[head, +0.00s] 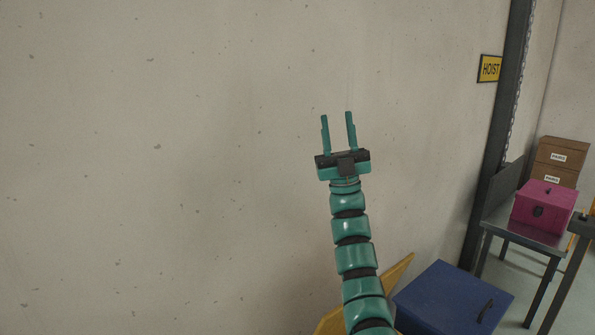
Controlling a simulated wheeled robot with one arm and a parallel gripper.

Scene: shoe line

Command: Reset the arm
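My gripper (337,117) is in the head view, at the end of my teal segmented arm, which reaches up from the bottom edge. Its two fingers point upward and stand apart with nothing between them. The pale speckled wall (180,150) fills the view behind it. Whether the fingers touch the wall cannot be told.
A blue box (445,300) with a dark handle is at the lower right, beside a yellow piece (398,272) behind my arm. A pink case (543,205) sits on a metal table (520,236). Brown boxes (560,155) stand behind. A dark post (500,120) rises near a yellow HOIST sign (489,69).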

